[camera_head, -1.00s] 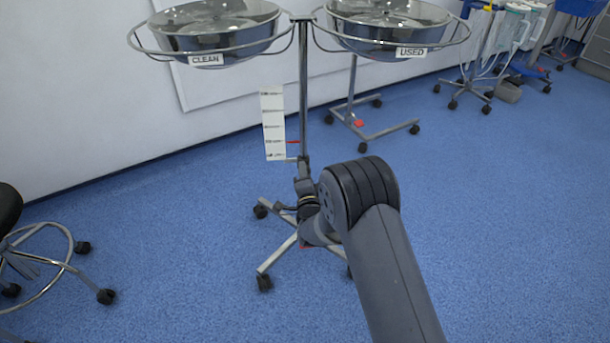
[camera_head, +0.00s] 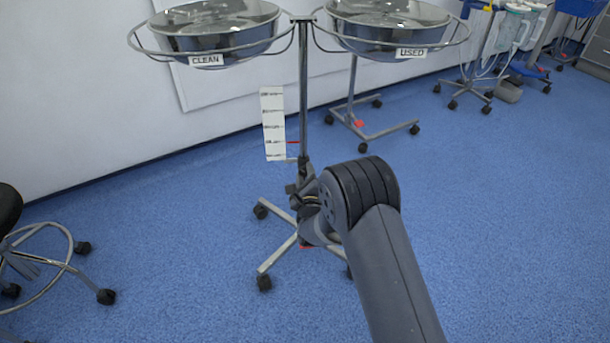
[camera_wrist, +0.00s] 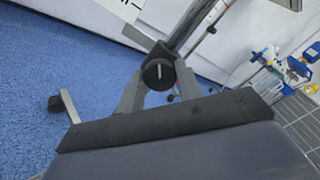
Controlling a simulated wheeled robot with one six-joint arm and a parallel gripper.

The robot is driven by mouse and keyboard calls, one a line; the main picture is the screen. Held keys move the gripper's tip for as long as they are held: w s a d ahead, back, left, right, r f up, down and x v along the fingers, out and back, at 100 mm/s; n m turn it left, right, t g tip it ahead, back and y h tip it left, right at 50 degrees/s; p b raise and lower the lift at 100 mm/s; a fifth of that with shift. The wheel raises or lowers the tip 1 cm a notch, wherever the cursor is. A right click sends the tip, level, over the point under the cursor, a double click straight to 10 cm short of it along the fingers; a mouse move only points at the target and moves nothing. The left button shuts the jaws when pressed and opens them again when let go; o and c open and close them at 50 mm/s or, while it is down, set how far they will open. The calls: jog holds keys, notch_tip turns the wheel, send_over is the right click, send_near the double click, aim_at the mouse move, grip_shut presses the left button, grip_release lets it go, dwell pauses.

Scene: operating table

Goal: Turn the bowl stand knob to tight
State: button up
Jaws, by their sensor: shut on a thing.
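The bowl stand (camera_head: 303,90) is a chrome pole on a wheeled base, with two steel bowls in rings at the top. Its knob (camera_wrist: 158,74) is round and black with a pale line across its face. In the wrist view the knob sits between the two grey fingers of my gripper (camera_wrist: 158,86), which is shut on it. In the head view my gripper (camera_head: 300,192) is at the lower part of the pole, and my own wrist partly hides it. The knob cannot be made out there.
A white marked scale (camera_head: 273,125) with a red pointer (camera_head: 292,142) is beside the pole. A second wheeled frame (camera_head: 370,130) stands behind to the right. A stool (camera_head: 50,260) is at the left. The blue floor is mostly clear.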

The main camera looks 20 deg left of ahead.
jog(key=m, duration=0.3)
jog(key=shift+f+m, duration=0.1)
jog(key=shift+m, duration=2.2)
jog(key=o, duration=1)
jog(key=shift+c, duration=0.2)
jog(key=p+v, duration=0.3)
jog(key=v, duration=0.8)
jog(key=shift+w, duration=0.1)
